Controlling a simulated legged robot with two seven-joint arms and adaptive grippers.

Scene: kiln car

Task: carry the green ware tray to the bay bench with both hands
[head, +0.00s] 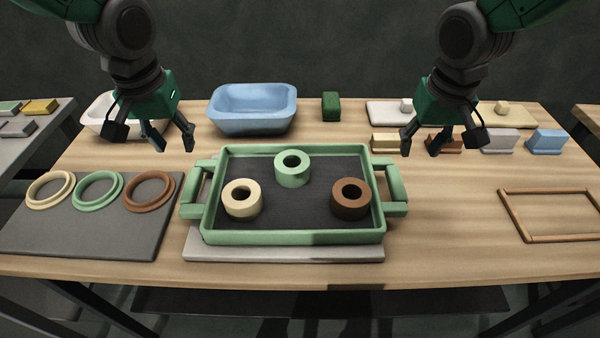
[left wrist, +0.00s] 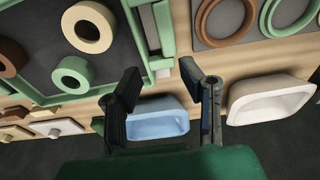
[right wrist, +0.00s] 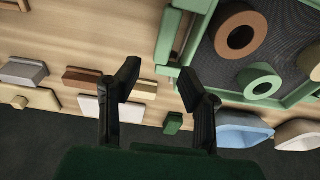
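The green ware tray (head: 295,238) rests on a pale grey slab (head: 215,252) on the wooden table. It has a dark liner and a green handle at each end, the left handle (head: 194,190) and the right handle (head: 395,188). Three rings sit inside it: cream (head: 242,207), green (head: 292,176) and brown (head: 350,208). My left gripper (head: 172,145) is open and empty, above and behind the left handle. My right gripper (head: 422,150) is open and empty, above and behind the right handle. Both wrist views show spread fingers near the tray.
A dark mat (head: 90,235) with three flat rings lies left of the tray. A blue basin (head: 252,118) and a green block (head: 331,106) stand behind it. A wooden frame (head: 550,238) lies at right. Side benches (head: 25,145) stand at both edges; which is the bay bench is unclear.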

